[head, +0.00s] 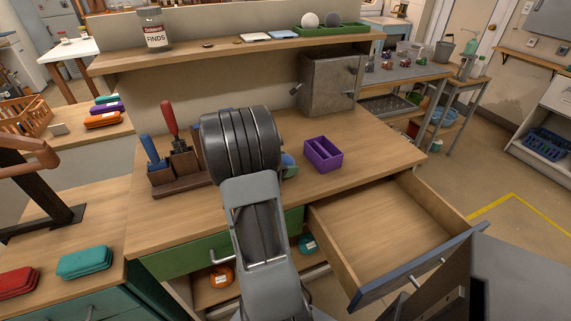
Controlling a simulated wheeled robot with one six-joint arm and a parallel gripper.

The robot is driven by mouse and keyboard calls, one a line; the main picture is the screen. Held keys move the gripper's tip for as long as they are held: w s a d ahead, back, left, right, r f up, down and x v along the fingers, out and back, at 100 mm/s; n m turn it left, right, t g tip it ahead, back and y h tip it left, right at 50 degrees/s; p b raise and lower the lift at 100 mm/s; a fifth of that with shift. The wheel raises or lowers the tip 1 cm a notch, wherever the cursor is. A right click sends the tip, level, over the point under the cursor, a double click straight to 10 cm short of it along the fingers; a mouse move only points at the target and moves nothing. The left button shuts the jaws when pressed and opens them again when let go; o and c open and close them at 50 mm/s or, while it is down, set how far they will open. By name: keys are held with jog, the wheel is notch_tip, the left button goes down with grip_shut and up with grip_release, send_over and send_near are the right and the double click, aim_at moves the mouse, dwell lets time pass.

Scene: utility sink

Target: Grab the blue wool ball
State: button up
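I cannot clearly make out a blue wool ball. A small blue patch (197,130) shows at the left edge of my arm, mostly hidden behind it. A teal rounded thing (290,160) shows at the arm's right edge on the workbench (370,150), also partly hidden. A white ball (310,20) and a dark grey ball (333,19) sit in a green tray on the raised shelf. My arm reaches forward over the bench, and its links hide my gripper, so its fingers do not show.
A purple divided box (323,155) stands right of my arm. A wooden tool holder (180,170) with red and blue handles is at left. An empty drawer (390,235) stands open at front right. A metal cabinet (328,83) stands at the back. The right bench top is clear.

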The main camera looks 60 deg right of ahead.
jog(key=c, duration=0.6)
jog(key=shift+o, duration=0.2)
